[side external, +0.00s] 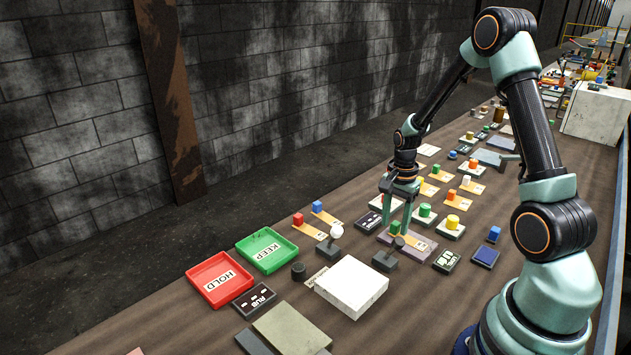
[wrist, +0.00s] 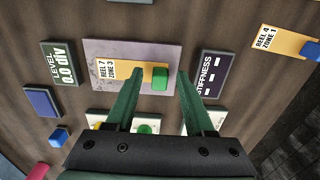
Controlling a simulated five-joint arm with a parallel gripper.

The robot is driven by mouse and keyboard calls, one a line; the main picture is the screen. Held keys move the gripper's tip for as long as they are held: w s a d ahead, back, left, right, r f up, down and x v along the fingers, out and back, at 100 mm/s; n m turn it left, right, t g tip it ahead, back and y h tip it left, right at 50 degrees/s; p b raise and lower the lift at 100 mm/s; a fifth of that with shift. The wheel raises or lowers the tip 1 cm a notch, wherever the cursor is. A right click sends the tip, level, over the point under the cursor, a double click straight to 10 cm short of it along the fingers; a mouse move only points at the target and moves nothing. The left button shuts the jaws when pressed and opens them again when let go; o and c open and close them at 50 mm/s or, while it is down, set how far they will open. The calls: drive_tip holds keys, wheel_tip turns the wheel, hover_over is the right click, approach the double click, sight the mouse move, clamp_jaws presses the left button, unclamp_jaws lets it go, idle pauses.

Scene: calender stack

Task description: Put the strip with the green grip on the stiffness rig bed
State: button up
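The strip with the green grip, a yellow-orange strip labelled "REEL 7 ZONE 3" (wrist: 108,71), lies flat on a grey plate (wrist: 112,47) in the wrist view. The plate sits between a "STIFFNESS" sign (wrist: 207,75) and a "LEVEL 0.0 div" display (wrist: 61,64), so it looks like the stiffness rig bed. The green grip (wrist: 160,77) stands at one end of the strip. My gripper (wrist: 160,74) is open, its fingers apart on either side of the grip with visible gaps. In the side view my gripper (side external: 395,226) is low over the strip (side external: 414,242).
A red HOLD tray (side external: 220,280) and green KEEP tray (side external: 267,250) lie at left. A white block (side external: 350,290) and a small dark stand (side external: 386,261) are in front of the plate. Strips with red (side external: 298,219) and blue (side external: 317,206) grips lie left; several coloured pieces crowd behind.

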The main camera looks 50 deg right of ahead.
wheel_tip(320, 180, up, 12)
drive_tip(key=s+a+r+n+t, duration=0.2)
drive_tip(key=a+r+n, duration=0.3)
drive_tip(key=a+n, duration=0.4)
drive_tip(key=s+a+r+n+t, duration=0.3)
drive_tip(key=a+r+n, duration=0.2)
drive_tip(key=a+n, duration=0.4)
drive_tip(key=shift+s+a+r+t, duration=0.2)
drive_tip(key=shift+a+t, duration=0.1)
drive_tip(key=shift+a, duration=0.45)
drive_tip(key=shift+o, duration=0.3)
drive_tip(key=shift+o, duration=0.3)
